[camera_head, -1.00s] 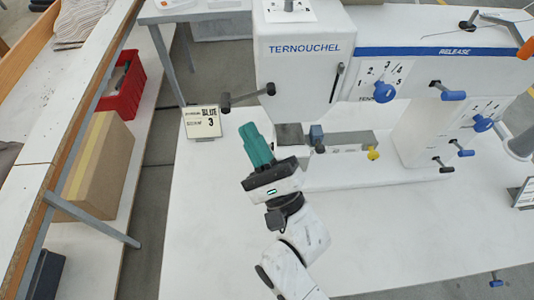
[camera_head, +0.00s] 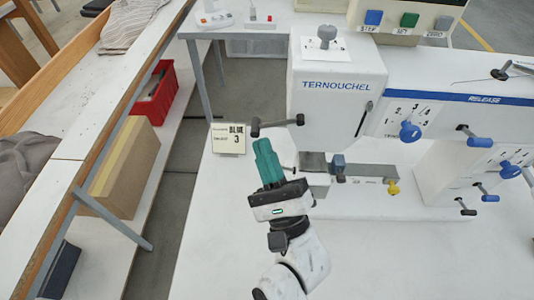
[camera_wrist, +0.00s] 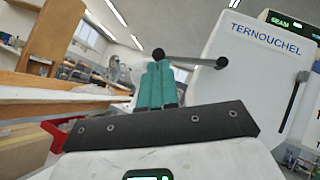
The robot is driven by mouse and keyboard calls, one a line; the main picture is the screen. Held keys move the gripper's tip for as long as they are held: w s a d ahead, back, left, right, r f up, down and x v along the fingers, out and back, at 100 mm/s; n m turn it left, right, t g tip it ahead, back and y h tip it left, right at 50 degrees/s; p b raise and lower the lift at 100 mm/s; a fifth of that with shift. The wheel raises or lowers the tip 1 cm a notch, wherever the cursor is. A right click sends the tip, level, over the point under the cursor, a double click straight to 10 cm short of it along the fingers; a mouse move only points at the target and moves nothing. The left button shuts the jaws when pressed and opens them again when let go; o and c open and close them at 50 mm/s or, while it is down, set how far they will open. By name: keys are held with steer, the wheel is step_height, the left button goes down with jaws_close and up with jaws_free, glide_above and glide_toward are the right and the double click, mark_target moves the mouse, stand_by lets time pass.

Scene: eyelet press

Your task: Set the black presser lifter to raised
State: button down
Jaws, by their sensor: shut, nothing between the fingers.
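The black lever (camera_head: 277,122) on the left side of the white machine head looks like the presser lifter. It is a grey rod running nearly level leftward from its pivot to a black end knob. It also shows in the wrist view (camera_wrist: 190,59). My gripper (camera_head: 262,144) has teal fingers that are closed together and empty. In the head view the fingertips are just below the lever's left knob. In the wrist view the fingers (camera_wrist: 158,66) point up at the knob, overlapping its lower edge. I cannot tell whether they touch.
The white machine head (camera_head: 335,85) stands right of my gripper. A dark slotted lever (camera_head: 364,117) is on its front. A BLUE 3 card (camera_head: 229,139) stands left of the lever. Blue and yellow knobs sit further right. The white tabletop (camera_head: 400,255) in front is clear.

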steer(key=shift+a+r+m+t+h+b, duration=0.35)
steer(key=shift+r+m+t+h+b, duration=0.25)
steer(key=shift+m+h, duration=1.3)
steer(key=shift+a+r+m+t+h+b, duration=0.35)
steer(key=shift+r+m+t+h, duration=0.4)
steer(key=shift+m+h, duration=1.1)
steer(key=shift+a+r+m+t+h+b, duration=0.3)
steer(key=shift+r+m+t+h+b, duration=0.35)
steer(key=shift+m+h, duration=1.25)
steer(key=shift+r+m+y, duration=0.2)
steer(key=shift+m+y, duration=0.25)
steer(key=b, duration=0.8)
glide_toward(252, 138)
step_height(252, 138, down, 3)
steer(key=s, duration=0.1)
steer(key=shift+a+f, duration=0.15)
steer(key=shift+a, duration=0.2)
